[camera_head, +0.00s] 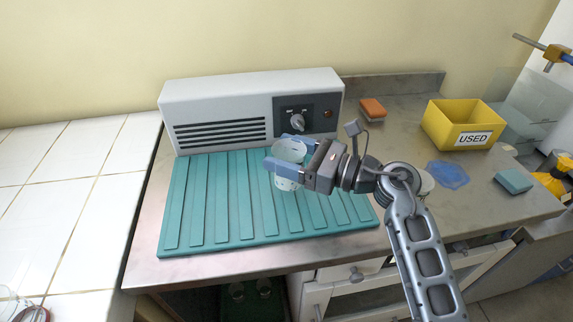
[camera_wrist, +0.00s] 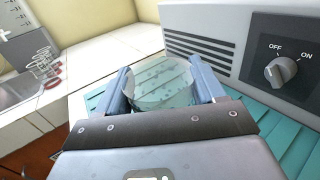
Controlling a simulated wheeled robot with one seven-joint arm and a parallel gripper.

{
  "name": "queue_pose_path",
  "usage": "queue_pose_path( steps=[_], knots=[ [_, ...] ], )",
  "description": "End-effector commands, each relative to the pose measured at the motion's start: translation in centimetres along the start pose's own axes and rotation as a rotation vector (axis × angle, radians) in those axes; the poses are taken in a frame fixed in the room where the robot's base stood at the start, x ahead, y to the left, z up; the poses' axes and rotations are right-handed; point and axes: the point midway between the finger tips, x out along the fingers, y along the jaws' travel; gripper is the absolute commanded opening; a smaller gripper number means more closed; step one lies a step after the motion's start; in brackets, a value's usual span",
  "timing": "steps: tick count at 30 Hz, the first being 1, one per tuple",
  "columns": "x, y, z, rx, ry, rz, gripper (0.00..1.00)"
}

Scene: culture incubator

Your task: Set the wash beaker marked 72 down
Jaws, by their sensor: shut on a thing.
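A clear wash beaker (camera_head: 288,153) is between the blue fingers of my gripper (camera_head: 279,152), which is shut on it. The beaker is roughly upright over the right part of the teal ribbed mat (camera_head: 215,240), in front of the grey unit. In the wrist view the beaker (camera_wrist: 162,84) shows between both fingers (camera_wrist: 163,88), with droplets or specks on its wall. I cannot read a number on it. I cannot tell whether its base touches the mat.
A grey unit (camera_head: 220,98) with a vent and an OFF/ON knob (camera_head: 297,121) stands behind the mat. To the right are an orange-topped sponge (camera_head: 372,108), a yellow USED bin (camera_head: 460,123), a blue cloth-like patch (camera_head: 447,174) and a teal sponge (camera_head: 514,181). The mat's left part is clear.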

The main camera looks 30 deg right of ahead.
Motion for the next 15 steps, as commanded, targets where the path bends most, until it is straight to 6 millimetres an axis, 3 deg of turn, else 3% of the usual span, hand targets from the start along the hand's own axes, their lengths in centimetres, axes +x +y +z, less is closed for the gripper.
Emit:
queue_pose_path(
  steps=[6,15],
  knots=[
    [0.0,0.0,-3.0,0.003,0.002,0.000,0.38],
    [0.0,0.0,-3.6,0.000,0.000,0.000,0.38]
  ],
)
